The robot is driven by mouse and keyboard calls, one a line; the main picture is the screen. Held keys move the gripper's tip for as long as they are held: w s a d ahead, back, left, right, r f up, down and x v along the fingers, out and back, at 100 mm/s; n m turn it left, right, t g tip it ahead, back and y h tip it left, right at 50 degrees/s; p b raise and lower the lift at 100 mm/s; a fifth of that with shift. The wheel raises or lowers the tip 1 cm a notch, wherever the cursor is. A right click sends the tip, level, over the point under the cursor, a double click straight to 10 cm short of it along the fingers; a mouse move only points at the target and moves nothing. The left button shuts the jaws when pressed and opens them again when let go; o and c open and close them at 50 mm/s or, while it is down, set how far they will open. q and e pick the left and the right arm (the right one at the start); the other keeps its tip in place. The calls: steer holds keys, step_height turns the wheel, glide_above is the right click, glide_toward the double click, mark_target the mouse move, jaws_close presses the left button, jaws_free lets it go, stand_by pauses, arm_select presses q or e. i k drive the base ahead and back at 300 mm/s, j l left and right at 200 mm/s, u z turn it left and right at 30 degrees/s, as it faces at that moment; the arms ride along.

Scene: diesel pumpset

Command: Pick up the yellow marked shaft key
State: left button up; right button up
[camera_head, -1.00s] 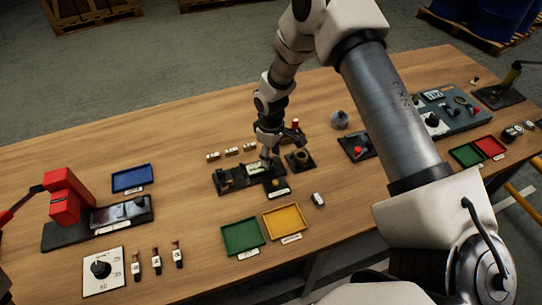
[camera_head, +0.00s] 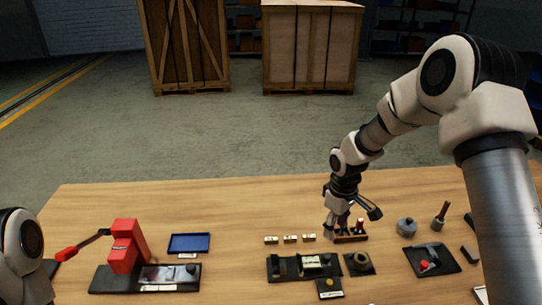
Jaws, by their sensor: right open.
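Three small pale blocks, a left one (camera_head: 271,240), a middle one (camera_head: 290,239) and a right one (camera_head: 309,238), lie in a row on the wooden table. Their markings are too small to read, so I cannot tell whether one is the yellow marked shaft key. A small black pad (camera_head: 329,294) nearer the front bears a small yellowish spot. My right gripper (camera_head: 352,218) is open over a small rack (camera_head: 350,238) with red-topped items, to the right of the blocks. I see nothing between its fingers. My left gripper is out of view.
A black fixture (camera_head: 290,270) and a round part on a base (camera_head: 360,264) lie in front of the rack. A red-headed device (camera_head: 125,245) and a blue tray (camera_head: 189,243) stand at left. A grey knob-topped part (camera_head: 407,227) is at right. The back-left table is clear.

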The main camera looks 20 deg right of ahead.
mark_target(283, 266)
steer(key=k, duration=1)
